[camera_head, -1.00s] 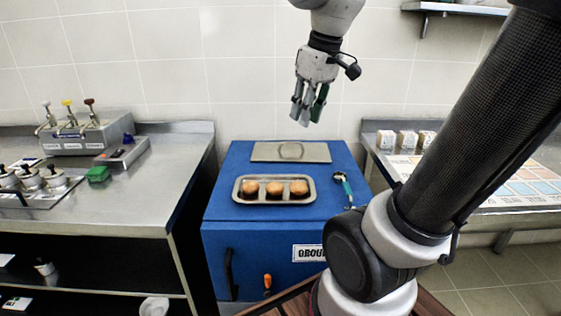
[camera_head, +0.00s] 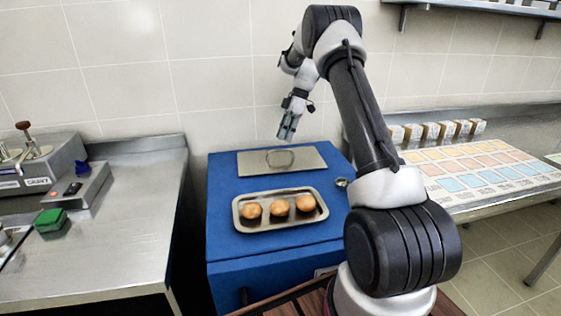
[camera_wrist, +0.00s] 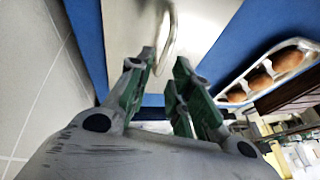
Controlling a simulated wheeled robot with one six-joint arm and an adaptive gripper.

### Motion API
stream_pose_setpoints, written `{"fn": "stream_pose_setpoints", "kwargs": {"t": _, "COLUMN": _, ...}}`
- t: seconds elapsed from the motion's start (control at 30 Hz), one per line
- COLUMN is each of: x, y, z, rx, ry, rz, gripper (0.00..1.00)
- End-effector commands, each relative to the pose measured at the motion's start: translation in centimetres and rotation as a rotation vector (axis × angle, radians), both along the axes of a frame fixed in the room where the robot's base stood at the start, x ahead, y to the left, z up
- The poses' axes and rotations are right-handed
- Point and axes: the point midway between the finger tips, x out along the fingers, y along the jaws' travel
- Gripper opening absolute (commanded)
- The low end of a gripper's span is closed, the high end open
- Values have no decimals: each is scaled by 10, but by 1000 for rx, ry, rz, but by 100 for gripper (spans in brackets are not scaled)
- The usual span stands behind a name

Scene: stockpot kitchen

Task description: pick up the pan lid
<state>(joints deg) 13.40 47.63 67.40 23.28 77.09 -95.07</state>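The pan lid (camera_head: 310,158) is a flat grey metal rectangle with a raised loop handle (camera_head: 281,160). It lies at the back of the blue cabinet top. In the wrist view the lid (camera_wrist: 125,30) is just past my fingertips, and its curved metal handle (camera_wrist: 172,38) shows ahead of the gap between the fingers. My gripper (camera_head: 288,138) hangs above the back edge of the lid, pointing down. In the wrist view my gripper (camera_wrist: 163,75) has its green-padded fingers apart with nothing held. I cannot tell the exact height over the handle.
A metal tray (camera_head: 240,216) with several round buns lies in front of the lid on the blue cabinet (camera_head: 225,250). A steel counter (camera_head: 130,235) stands left and another counter with coloured cards (camera_head: 480,172) stands right. The tiled wall is close behind.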

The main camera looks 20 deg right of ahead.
Motion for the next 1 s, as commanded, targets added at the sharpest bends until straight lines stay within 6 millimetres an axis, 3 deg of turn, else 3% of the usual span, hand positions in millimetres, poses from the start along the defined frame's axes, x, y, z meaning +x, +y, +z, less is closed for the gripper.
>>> {"fn": "stream_pose_setpoints", "kwargs": {"t": 0.4, "x": -10, "y": 23, "z": -54, "rx": 0, "ry": 4, "rz": 0, "gripper": 21}}
{"fn": "stream_pose_setpoints", "kwargs": {"t": 0.73, "x": -11, "y": 26, "z": -61, "rx": -1, "ry": 1, "rz": -2, "gripper": 21}}
{"fn": "stream_pose_setpoints", "kwargs": {"t": 0.87, "x": -11, "y": 26, "z": -61, "rx": -1, "ry": 1, "rz": -2, "gripper": 0}}
{"fn": "stream_pose_setpoints", "kwargs": {"t": 1.0, "x": -11, "y": 26, "z": -61, "rx": -1, "ry": 1, "rz": -2, "gripper": 0}}
